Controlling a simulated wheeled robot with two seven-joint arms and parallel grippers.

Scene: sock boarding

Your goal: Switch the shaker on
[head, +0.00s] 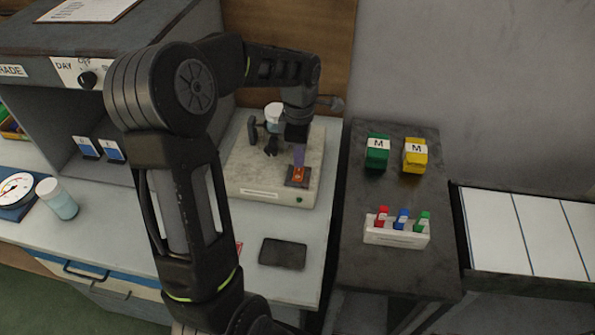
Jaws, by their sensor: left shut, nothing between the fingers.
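The shaker (245,178) is a pale, speckled box on the white bench. An orange switch (298,175) sits on a dark plate at the right of its top. A small green spot (299,199) shows on its front face, right of a white label. My left gripper (299,158) is shut and empty, pointing down just above the switch. I cannot tell whether its tips touch the switch. A white-capped container (274,112) stands at the back of the shaker beside a dark clamp (270,146), partly hidden by my arm. My right gripper is out of view.
A dark flat pad (283,253) lies in front of the shaker. A dark side table (345,265) at right holds green and yellow boxes and a white rack (395,236).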

